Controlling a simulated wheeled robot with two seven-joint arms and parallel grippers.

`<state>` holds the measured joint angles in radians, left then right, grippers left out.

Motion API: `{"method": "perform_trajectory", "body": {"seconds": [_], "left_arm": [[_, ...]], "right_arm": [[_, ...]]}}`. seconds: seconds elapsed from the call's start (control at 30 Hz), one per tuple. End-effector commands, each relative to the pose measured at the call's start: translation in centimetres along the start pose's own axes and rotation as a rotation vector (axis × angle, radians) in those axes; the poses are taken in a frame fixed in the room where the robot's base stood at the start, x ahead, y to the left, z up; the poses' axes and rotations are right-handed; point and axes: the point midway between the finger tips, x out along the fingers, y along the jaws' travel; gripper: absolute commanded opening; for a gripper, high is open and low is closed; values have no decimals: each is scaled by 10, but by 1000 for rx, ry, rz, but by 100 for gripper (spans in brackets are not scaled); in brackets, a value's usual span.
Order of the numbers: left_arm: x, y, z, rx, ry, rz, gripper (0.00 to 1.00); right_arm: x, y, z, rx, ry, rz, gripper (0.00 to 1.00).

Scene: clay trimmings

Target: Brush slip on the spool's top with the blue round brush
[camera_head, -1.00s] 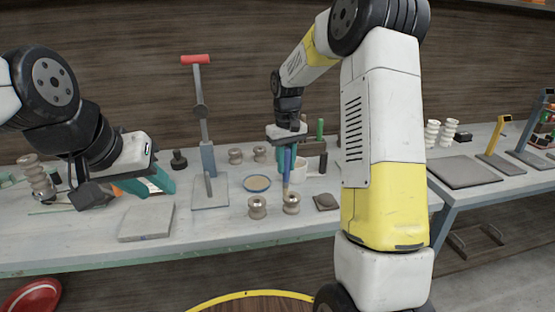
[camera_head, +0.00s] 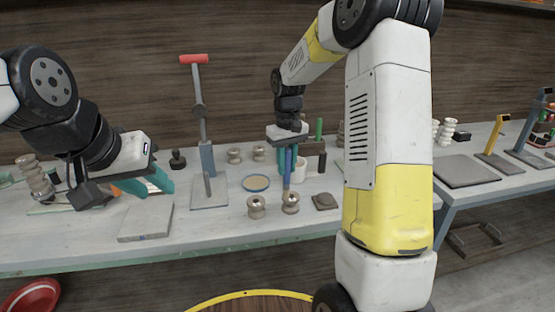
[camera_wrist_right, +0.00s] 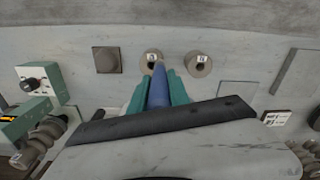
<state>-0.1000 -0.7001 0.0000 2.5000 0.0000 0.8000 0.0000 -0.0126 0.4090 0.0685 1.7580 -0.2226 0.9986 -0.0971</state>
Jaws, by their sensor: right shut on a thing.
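My right gripper (camera_head: 286,162) is shut on the blue round brush (camera_head: 288,167), held upright with its tip pointing down. In the right wrist view the blue handle (camera_wrist_right: 158,88) lies between the teal fingers. The tip is at the top of the right-hand front spool (camera_head: 290,204); I cannot tell if it touches. That labelled spool also shows in the wrist view (camera_wrist_right: 152,58), just beyond the brush. A similar spool (camera_head: 257,207) stands beside it, to the left. My left gripper (camera_head: 152,182) hangs over the left of the table, its finger gap unclear.
A shallow blue-rimmed dish (camera_head: 256,183) lies behind the spools. A small dark square block (camera_head: 325,201) is right of them. A grey slab (camera_head: 146,222) and a stand with a red handle (camera_head: 206,158) are to the left. More spools (camera_head: 234,155) stand behind.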

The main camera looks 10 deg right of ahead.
Motion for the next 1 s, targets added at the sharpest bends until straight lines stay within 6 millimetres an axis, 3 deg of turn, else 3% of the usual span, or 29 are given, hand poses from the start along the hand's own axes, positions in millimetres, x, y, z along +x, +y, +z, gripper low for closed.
{"method": "perform_trajectory", "body": {"seconds": [1.0], "left_arm": [[0,0,0,0,0,0,36]], "right_arm": [[7,0,0,0,-1,0,0]]}}
